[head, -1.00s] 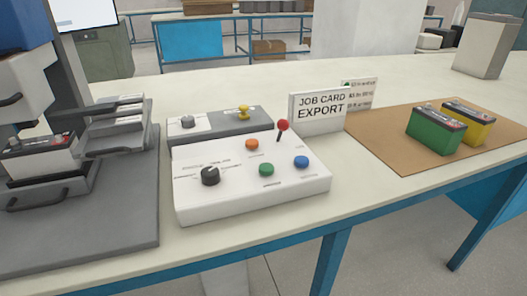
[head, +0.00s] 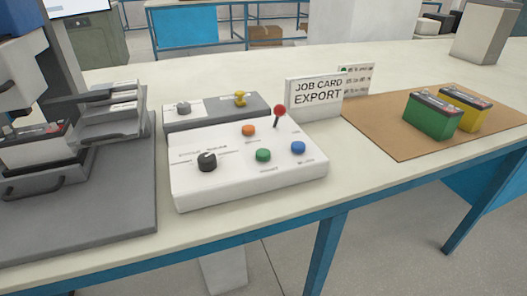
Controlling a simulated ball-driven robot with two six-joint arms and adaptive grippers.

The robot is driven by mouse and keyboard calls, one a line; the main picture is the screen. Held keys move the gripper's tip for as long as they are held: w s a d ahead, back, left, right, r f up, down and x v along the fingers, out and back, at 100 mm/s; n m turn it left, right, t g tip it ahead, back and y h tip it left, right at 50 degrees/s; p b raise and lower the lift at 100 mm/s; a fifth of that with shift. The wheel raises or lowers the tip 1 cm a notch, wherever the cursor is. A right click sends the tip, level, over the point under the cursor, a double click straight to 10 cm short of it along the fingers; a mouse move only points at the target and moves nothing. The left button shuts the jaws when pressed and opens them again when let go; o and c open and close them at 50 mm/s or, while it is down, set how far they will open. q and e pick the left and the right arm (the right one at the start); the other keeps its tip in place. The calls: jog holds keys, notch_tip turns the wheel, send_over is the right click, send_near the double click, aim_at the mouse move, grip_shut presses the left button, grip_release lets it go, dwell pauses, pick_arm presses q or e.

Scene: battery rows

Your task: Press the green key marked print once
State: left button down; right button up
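A white control box (head: 240,188) stands near the front edge of the bench. On its sloped top are a green key (head: 263,155), a blue key (head: 298,147), an orange key (head: 248,130), a black knob (head: 207,161) and a red-topped lever (head: 279,111). Small labels sit by the controls, but the print is too small to read. The green key sits right of the black knob and left of the blue key. Neither of my grippers shows in the head view.
A grey box (head: 218,109) with a yellow control stands behind the white box. A sign reading JOB CARD EXPORT (head: 314,98) is behind right. A green battery (head: 432,115) and a yellow battery (head: 463,109) stand on a brown mat (head: 385,135). A grey machine (head: 115,215) is left.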

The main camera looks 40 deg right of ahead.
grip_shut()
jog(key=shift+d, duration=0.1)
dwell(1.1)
